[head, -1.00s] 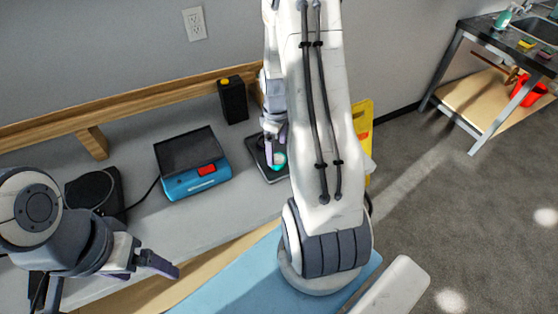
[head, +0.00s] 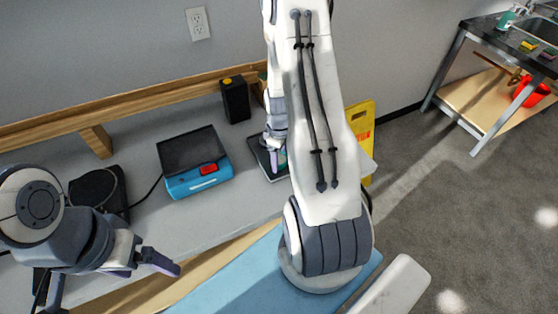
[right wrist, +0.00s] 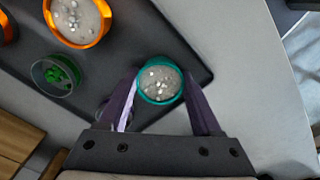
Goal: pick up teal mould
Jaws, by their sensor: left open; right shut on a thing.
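The teal mould (right wrist: 160,80) is a round teal cup filled with grey speckled material. In the right wrist view it sits between the two fingers of my right gripper (right wrist: 162,92), which is shut on it, over the edge of a dark tray (right wrist: 140,25). I cannot tell whether the mould is clear of the tray. In the head view my right gripper (head: 277,160) is at the tray, and my arm hides most of the area. My left gripper (head: 150,268) is open and empty at the front left of the bench.
An orange mould (right wrist: 78,18) and a small dark cup with green pieces (right wrist: 55,75) are on the tray. A blue device (head: 195,165) and a black box (head: 236,98) stand to the left of my right arm. A yellow sign (head: 361,125) stands beyond the bench's right end.

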